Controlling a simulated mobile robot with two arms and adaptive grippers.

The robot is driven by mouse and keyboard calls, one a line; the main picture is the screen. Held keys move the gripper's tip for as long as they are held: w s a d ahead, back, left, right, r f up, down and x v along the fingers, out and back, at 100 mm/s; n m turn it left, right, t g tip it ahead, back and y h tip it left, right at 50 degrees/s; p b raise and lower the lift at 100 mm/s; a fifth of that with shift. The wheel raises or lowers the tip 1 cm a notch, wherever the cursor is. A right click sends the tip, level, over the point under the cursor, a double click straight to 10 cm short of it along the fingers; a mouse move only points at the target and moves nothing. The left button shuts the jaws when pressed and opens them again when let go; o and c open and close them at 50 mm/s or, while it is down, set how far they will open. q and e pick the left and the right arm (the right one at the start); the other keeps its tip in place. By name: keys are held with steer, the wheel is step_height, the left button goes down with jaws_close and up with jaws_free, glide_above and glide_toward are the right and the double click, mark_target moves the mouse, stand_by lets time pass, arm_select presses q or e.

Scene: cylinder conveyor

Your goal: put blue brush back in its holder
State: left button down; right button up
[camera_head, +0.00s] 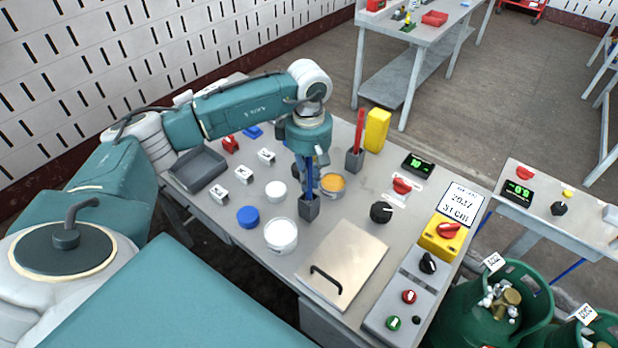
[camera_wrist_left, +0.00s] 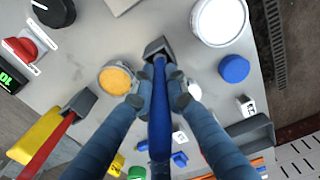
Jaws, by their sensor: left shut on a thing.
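The blue brush (camera_wrist_left: 159,125) is upright in the left wrist view, between the two fingers of my left gripper (camera_wrist_left: 158,92). My left gripper (camera_head: 309,163) is shut on its handle and points down in the head view. The lower end of the blue brush (camera_head: 308,184) is at the mouth of a dark grey square holder (camera_head: 309,208). The holder also shows in the left wrist view (camera_wrist_left: 157,47). The brush end overlaps the opening, and I cannot tell how deep it reaches. My right gripper is out of view.
A red brush (camera_head: 360,126) stands in another grey holder (camera_head: 354,160), beside a yellow block (camera_head: 377,130). An orange-filled cup (camera_head: 333,186), a white tub (camera_head: 281,236) and a blue lid (camera_head: 248,217) are close by. A metal plate with a handle (camera_head: 343,262) lies in front.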

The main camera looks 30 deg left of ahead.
arm_select(q)
steer(key=shift+f, duration=0.3)
steer(key=c, duration=1.7)
jaws_free()
steer(key=shift+o, duration=0.2)
step_height(320, 180, up, 12)
steer(key=shift+r, duration=0.1)
